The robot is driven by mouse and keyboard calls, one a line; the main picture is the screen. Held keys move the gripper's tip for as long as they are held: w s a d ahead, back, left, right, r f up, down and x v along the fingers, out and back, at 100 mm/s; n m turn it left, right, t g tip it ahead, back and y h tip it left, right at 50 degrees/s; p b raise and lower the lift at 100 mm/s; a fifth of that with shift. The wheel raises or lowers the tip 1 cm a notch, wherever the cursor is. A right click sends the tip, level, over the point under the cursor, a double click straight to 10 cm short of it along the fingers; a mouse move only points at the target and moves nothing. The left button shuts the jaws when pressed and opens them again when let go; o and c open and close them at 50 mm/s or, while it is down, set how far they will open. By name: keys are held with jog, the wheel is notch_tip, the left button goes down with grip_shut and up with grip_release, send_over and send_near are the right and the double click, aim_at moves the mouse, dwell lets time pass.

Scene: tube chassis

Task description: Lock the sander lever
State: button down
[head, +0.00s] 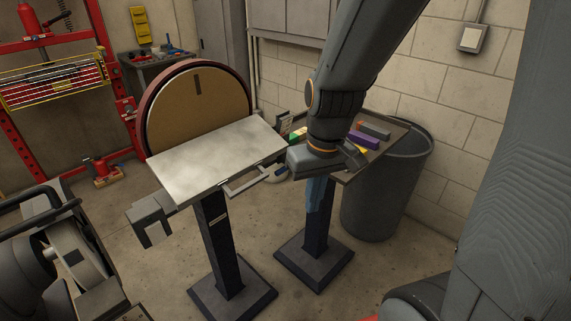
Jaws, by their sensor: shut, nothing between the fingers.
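The disc sander stands left of centre in the head view, with a large tan disc (190,110) and a flat grey work table (215,148) in front of it. A pale bar-shaped handle (246,181), which looks like the lever, sits under the table's front right edge. My gripper (312,162) is shut and empty, just right of the table's right corner. A gap shows between my gripper and the handle. The fingertips are small and partly hidden by the wrist, and I cannot tell the lever's lock position.
A stand with a tray (402,138) of coloured blocks is behind my gripper, with a blue cloth (317,195) hanging there. A grey bin (385,190) stands beside it. A red press frame (110,80) is at the left. A dark machine (60,255) is lower left. Open floor lies in front.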

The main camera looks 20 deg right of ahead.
aim_at(281, 170)
jog(key=w+r+n+t+p, duration=0.1)
jog(key=w+r+n, duration=0.1)
jog(key=w+r, duration=0.3)
jog(key=w+d+r+n+t+y+p, duration=0.1)
jog(key=w+r, duration=0.3)
jog(key=w, duration=0.5)
jog(key=shift+w+d+r+n+t+y, duration=0.25)
jog(key=shift+w+r+n+t, duration=0.2)
jog(key=shift+n, duration=0.45)
jog(key=shift+a+f, duration=0.1)
jog(key=shift+f, duration=0.1)
jog(key=p+x, duration=0.1)
jog(key=x, duration=1.2)
jog(key=shift+w+a+f, duration=0.1)
jog(key=shift+w+f, duration=0.05)
jog(key=shift+f, duration=0.2)
